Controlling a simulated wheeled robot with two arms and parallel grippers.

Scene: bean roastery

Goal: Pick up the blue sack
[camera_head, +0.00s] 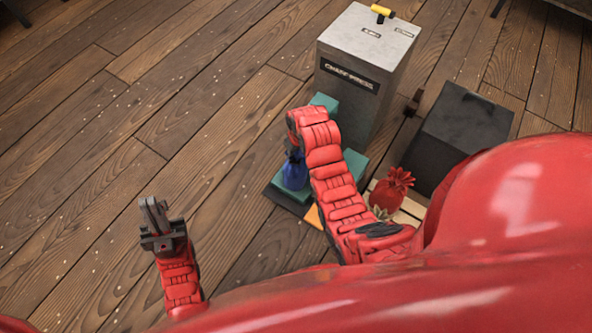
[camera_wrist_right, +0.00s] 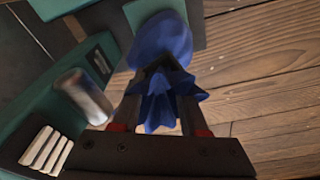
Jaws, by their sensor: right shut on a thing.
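I cannot tell whether the sack touches the surface below. My left gripper (camera_head: 154,210) is raised at the lower left, away from the sack; its finger gap is unclear.
A grey bin (camera_head: 350,95) with a yellow-topped handle stands behind the sack. A red sack (camera_head: 388,194) sits on a pale slatted surface to the right, near a black box (camera_head: 462,130). A metal cylinder (camera_wrist_right: 84,95) lies at left in the wrist view. The wooden floor at left is clear.

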